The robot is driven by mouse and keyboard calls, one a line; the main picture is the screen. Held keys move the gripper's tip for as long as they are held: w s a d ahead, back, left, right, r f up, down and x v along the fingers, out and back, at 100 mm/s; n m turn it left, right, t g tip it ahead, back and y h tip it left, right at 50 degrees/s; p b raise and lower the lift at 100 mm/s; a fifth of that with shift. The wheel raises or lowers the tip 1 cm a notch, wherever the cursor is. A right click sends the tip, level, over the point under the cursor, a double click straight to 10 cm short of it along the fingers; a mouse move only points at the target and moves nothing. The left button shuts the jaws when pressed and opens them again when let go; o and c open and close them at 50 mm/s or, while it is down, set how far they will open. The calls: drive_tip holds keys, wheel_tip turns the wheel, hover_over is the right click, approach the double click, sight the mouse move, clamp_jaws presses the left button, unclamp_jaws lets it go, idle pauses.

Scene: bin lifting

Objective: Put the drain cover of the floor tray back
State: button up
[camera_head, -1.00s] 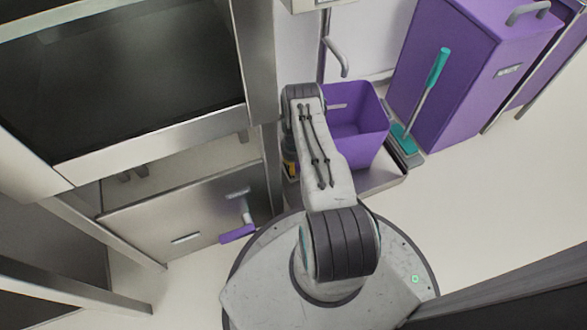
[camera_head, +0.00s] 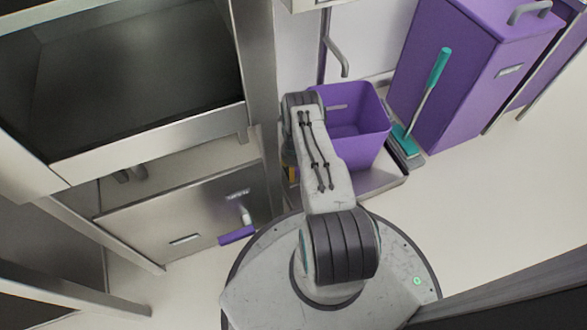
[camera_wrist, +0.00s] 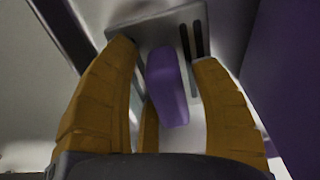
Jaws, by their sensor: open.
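In the wrist view a slotted grey metal plate (camera_wrist: 170,28) with a purple block-shaped grip (camera_wrist: 167,88) looks like the drain cover. My gripper (camera_wrist: 164,58) is open, its yellow fingers on either side of the purple grip and apart from it. Whether the plate lies seated or loose cannot be told. In the head view the metal floor tray (camera_head: 385,180) stands on the floor under a purple bin. My arm hides the tray's left part and most of my gripper there; only a small yellow patch shows.
The purple bin (camera_head: 362,148) stands just right of my arm; a purple wall (camera_wrist: 285,80) is close on the right in the wrist view. A teal-handled brush (camera_head: 428,95) and a purple cabinet (camera_head: 468,70) stand further right. A steel unit (camera_head: 190,215) stands left.

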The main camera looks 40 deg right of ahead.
drive_tip(key=shift+r, duration=0.1)
wheel_tip(320, 180, up, 8)
drive_tip(key=p, duration=0.5)
drive_tip(key=shift+r, duration=0.2)
wheel_tip(320, 180, up, 4)
drive_tip(key=p, duration=0.4)
drive_tip(key=shift+f, duration=0.2)
